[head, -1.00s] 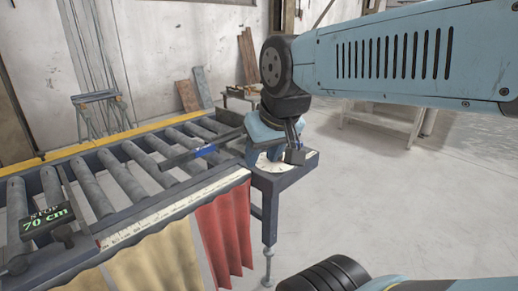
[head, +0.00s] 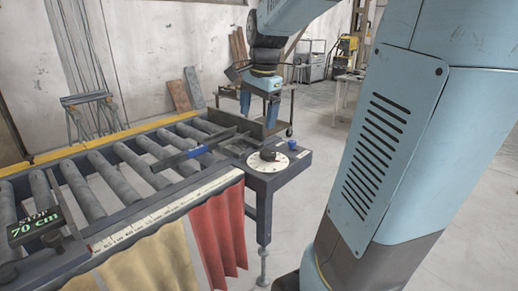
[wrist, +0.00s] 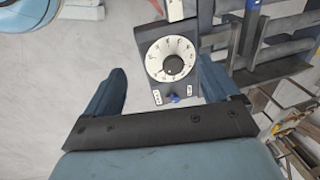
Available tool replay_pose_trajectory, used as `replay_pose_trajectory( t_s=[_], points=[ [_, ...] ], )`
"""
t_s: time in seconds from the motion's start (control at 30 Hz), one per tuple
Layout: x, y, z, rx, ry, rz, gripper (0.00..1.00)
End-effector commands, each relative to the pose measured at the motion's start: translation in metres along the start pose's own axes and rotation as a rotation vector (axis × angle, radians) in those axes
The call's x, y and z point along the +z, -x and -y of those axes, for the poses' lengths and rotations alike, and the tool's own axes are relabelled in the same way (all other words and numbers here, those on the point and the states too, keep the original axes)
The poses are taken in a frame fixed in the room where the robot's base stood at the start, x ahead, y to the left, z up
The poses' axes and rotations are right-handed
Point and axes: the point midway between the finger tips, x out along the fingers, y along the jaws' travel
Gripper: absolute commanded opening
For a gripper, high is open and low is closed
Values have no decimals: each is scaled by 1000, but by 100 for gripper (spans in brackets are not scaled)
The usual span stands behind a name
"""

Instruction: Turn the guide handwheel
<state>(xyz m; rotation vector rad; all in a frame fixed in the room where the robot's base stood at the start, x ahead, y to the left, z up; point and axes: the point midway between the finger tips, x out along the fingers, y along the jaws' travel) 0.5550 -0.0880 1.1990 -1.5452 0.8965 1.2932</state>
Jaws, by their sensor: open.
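The guide handwheel appears as a small black knob (head: 268,154) on a round white dial (head: 288,165) with marks. It sits on a dark plate at the right end of the roller conveyor. In the wrist view the knob (wrist: 173,65) and dial (wrist: 155,52) show between my fingers, beyond their tips. My gripper (head: 259,108) is open and empty, pointing down above and behind the dial in the head view, apart from it. Its two fingers also show spread in the wrist view (wrist: 160,69). A blue-marked guide bar (head: 192,152) lies across the rollers.
A small blue knob (head: 292,144) stands on the plate's corner by the dial. A display (head: 36,228) reading "STOP 70 cm" is at the left. Yellow and red curtains (head: 217,230) hang in front.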

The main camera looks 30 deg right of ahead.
Motion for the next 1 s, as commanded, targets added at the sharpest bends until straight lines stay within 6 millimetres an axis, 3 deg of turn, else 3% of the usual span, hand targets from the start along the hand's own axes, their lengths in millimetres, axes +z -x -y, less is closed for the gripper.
replay_pose_trajectory(
  t_s=[0.2, 0.4, 0.53, 0.73, 1.0],
  points=[
    [-58, -26, 31, 101, -394, 6, 89],
    [-95, -45, 46, 167, -656, -14, 89],
    [-107, -52, 50, 188, -742, -25, 89],
    [-110, -64, 49, 197, -775, -29, 89],
    [-108, -106, 41, 198, -773, -28, 89]
  ],
)
